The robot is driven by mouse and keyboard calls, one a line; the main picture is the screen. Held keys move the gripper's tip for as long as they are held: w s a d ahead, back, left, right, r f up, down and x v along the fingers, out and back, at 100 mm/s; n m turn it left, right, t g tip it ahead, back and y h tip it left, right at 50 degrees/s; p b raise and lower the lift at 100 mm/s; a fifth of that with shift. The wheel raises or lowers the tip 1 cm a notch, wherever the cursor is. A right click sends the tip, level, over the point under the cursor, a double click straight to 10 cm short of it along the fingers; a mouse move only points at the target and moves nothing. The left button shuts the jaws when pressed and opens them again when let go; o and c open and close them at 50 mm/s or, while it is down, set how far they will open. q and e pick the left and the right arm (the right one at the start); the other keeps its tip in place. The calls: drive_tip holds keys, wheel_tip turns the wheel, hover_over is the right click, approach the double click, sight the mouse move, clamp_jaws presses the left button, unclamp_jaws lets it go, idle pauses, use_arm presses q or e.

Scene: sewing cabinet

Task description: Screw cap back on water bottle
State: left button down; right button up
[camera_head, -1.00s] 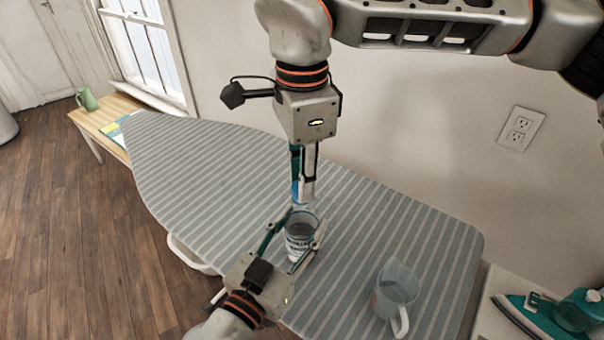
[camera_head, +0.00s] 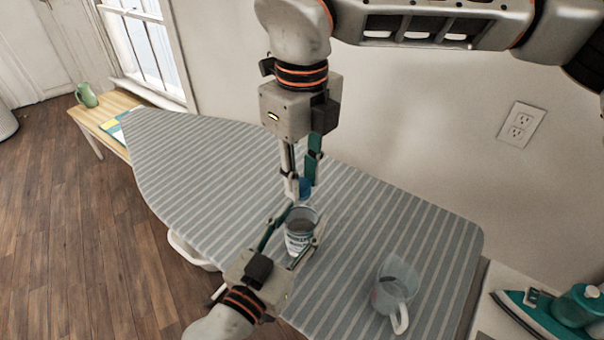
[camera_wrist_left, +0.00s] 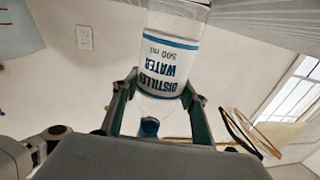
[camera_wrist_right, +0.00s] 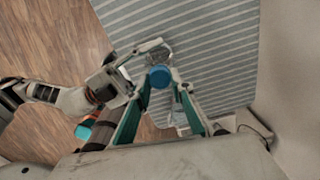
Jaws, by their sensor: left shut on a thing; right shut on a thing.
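The clear water bottle (camera_head: 299,243), with its white label, stands upright over the ironing board in the head view. My left gripper (camera_head: 301,234) is shut around its sides. The left wrist view shows the bottle (camera_wrist_left: 168,58) upside down, its label reading "DISTILLED WATER 500 ml". My right gripper (camera_head: 303,188) points down from above and is shut on the blue cap (camera_head: 306,187). The cap is at the bottle's neck end in the left wrist view (camera_wrist_left: 149,126) and between the right fingertips in the right wrist view (camera_wrist_right: 160,77). I cannot tell whether its thread is engaged.
The striped ironing board (camera_head: 215,170) has clear room to the left. A clear measuring jug (camera_head: 397,288) stands at its right front. A teal iron (camera_head: 535,312) is at the far right. A green pitcher (camera_head: 86,95) sits on a wooden table at the back left.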

drive_tip(key=m, duration=0.5)
drive_tip(key=shift+m, duration=0.3)
drive_tip(key=m, duration=1)
drive_tip(key=shift+a, duration=0.1)
drive_tip(key=m, duration=0.5)
drive_tip(key=shift+m, duration=0.3)
drive_tip(key=m, duration=0.8)
drive_tip(key=shift+m, duration=0.3)
drive_tip(key=m, duration=0.5)
drive_tip(key=shift+a+f, duration=0.1)
drive_tip(key=shift+f, duration=0.05)
drive_tip(key=m, duration=0.4)
drive_tip(key=shift+w+m, duration=0.1)
drive_tip(key=shift+m, duration=0.2)
